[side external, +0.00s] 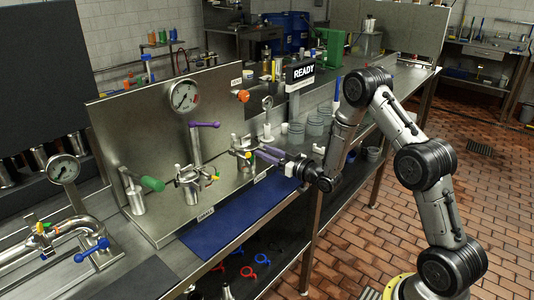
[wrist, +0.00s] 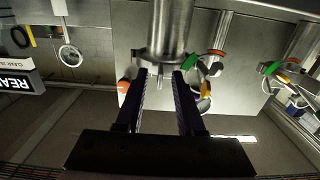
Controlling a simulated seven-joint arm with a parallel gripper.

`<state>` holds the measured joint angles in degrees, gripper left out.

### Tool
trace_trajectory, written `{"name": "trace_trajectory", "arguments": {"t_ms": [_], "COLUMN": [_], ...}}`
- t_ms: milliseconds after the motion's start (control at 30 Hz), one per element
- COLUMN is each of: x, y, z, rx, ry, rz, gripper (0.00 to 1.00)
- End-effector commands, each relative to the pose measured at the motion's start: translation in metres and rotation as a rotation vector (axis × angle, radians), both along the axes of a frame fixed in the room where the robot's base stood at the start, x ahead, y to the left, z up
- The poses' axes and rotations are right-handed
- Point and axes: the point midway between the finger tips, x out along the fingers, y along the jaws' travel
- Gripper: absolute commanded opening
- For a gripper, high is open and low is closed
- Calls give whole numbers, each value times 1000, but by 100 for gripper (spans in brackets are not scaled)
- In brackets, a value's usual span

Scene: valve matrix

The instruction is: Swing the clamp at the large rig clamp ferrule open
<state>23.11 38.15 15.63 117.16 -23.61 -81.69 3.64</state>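My gripper (side external: 266,154) points left at the right-hand clamp fitting (side external: 243,154) on the steel bench in the side external view. In the wrist view my gripper (wrist: 162,76) is open, with its two dark fingers apart. A steel cylinder with a wider collar (wrist: 163,55) stands just ahead of the fingertips. A small metal stud (wrist: 160,77) shows between the fingertips, and I cannot tell whether either finger touches it. Another clamp fitting (side external: 190,182) with a gauge above stands to the left. I cannot read which fitting is labelled large.
A pressure gauge (side external: 184,95), a purple handle (side external: 205,125) and a green handle (side external: 152,184) stand along the panel. A blue mat (side external: 222,225) lies in front. Coloured parts (wrist: 205,75) crowd the right finger in the wrist view.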

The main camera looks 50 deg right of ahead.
Motion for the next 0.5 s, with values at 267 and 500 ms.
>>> {"name": "trace_trajectory", "arguments": {"t_ms": [267,500], "x": [0,0], "y": [0,0], "z": [0,0], "rx": [0,0], "ry": [0,0], "rz": [0,0], "gripper": [10,0]}}
